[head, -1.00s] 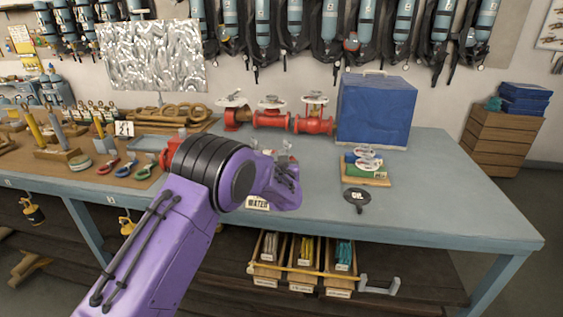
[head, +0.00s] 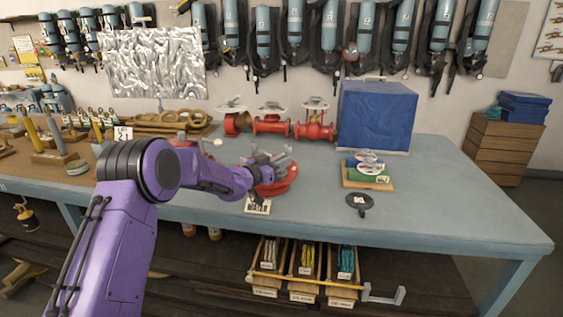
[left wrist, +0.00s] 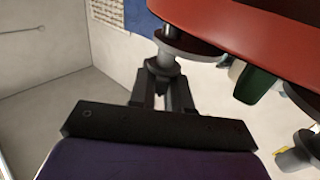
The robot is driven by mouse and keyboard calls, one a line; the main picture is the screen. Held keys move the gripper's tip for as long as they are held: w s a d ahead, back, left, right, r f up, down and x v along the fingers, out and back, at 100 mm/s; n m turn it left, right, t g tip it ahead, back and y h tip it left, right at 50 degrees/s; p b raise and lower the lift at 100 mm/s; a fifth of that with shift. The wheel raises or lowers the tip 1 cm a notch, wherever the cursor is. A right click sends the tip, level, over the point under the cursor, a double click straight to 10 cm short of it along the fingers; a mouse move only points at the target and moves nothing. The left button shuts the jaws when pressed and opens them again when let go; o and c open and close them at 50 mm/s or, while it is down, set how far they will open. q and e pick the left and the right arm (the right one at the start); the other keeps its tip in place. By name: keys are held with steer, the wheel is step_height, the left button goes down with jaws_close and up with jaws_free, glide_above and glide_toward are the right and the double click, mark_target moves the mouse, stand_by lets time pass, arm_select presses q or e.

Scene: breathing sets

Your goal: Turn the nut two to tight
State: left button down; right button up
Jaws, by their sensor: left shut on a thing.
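A red flanged piece (head: 280,184) stands on the bench, partly hidden behind my left gripper (head: 273,164). In the left wrist view its red flange (left wrist: 255,35) fills the upper right. A grey nut (left wrist: 162,66) sits on a bolt at the flange's edge. My left gripper (left wrist: 163,95) has its dark fingers closed around that nut. Another grey bolt end (left wrist: 300,150) shows at the lower right, apart from my fingers. I cannot read a number on the nut. My right gripper is not in view.
A lettered tag (head: 257,206) lies at the bench's front edge. Red valves (head: 272,124) and a blue box (head: 376,115) stand behind. A wooden block with small valves (head: 367,182) and a black disc (head: 359,200) are to the right. The bench's right end (head: 460,190) is clear.

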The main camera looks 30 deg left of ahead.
arm_select(q)
steer(key=shift+m+g+h, duration=0.3)
steer(key=shift+m+h, duration=0.3)
steer(key=shift+h, duration=0.3)
steer(key=c, duration=1.2)
jaws_free()
steer(key=shift+o, duration=0.2)
steer(key=b+v, duration=0.2)
steer(key=v, duration=0.8)
steer(key=shift+s, duration=0.2)
steer(key=shift+a, duration=0.1)
